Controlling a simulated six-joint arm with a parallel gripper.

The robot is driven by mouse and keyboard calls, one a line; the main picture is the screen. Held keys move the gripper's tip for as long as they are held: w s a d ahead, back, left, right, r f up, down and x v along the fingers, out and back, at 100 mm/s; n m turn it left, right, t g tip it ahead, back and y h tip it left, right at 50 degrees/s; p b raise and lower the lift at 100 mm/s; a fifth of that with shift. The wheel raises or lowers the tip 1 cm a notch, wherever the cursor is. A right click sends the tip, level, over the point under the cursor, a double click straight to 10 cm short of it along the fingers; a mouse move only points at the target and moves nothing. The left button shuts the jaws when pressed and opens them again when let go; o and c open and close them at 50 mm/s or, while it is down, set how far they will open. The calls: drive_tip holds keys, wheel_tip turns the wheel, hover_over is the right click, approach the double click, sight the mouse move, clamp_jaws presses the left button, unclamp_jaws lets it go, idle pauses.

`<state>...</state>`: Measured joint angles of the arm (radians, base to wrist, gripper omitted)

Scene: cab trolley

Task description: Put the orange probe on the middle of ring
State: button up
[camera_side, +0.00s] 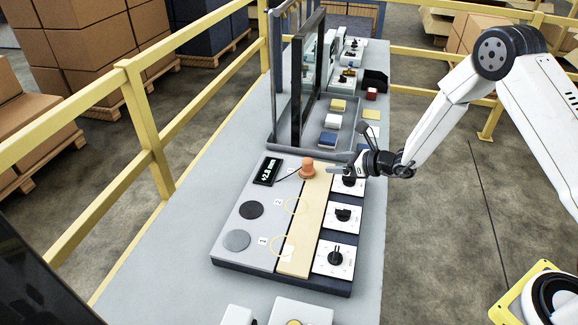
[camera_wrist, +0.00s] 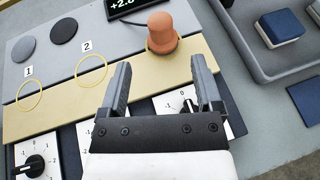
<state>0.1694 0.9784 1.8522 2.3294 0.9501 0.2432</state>
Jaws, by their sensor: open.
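The orange probe (camera_side: 307,169) stands upright at the far end of the tan strip (camera_side: 301,225) on the panel, beside the display. In the wrist view the probe (camera_wrist: 163,34) is just beyond my fingertips, with a cable at its base. Ring 2 (camera_wrist: 91,70), a thin yellow outline, lies to the left of the probe, empty. Ring 1 (camera_wrist: 29,96) lies farther left, also empty. A trace of yellow line at the probe's base may be another ring, mostly hidden. My gripper (camera_wrist: 160,74) is open and empty; in the side view it (camera_side: 336,169) is right of the probe.
A black display (camera_side: 268,171) sits left of the probe. Two round discs, dark (camera_side: 251,209) and grey (camera_side: 237,240), lie on the panel's left. Black knobs on white plates (camera_side: 342,216) line its right side. A grey tray (camera_side: 325,134) with a dark upright frame stands beyond.

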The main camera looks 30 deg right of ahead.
drive_tip(key=shift+a, duration=0.1)
idle(0.4)
drive_tip(key=shift+s+a+r+n+g, duration=0.35)
drive_tip(key=shift+s+a+n+g, duration=0.05)
drive_tip(key=shift+n, duration=0.1)
drive_tip(key=s+a+r+n+g+y, duration=0.1)
drive_tip(key=s+a+r+n+g, duration=0.1)
drive_tip(key=s+a+n+g, duration=0.3)
drive_tip(key=s+r+n+g, duration=0.2)
drive_tip(key=s+n, duration=0.4)
drive_tip(key=s, duration=0.1)
drive_tip(key=s+d+r+n+h, duration=0.3)
drive_tip(key=s+n+h, duration=0.1)
drive_tip(key=s+n, duration=0.3)
drive_tip(key=s+d+r+n+g+h, duration=0.1)
drive_tip(key=s+d+r+n+h, duration=0.2)
drive_tip(key=s+n, duration=0.3)
drive_tip(key=d+n, duration=0.1)
drive_tip(key=n, duration=0.4)
drive_tip(key=shift+s+h, duration=0.4)
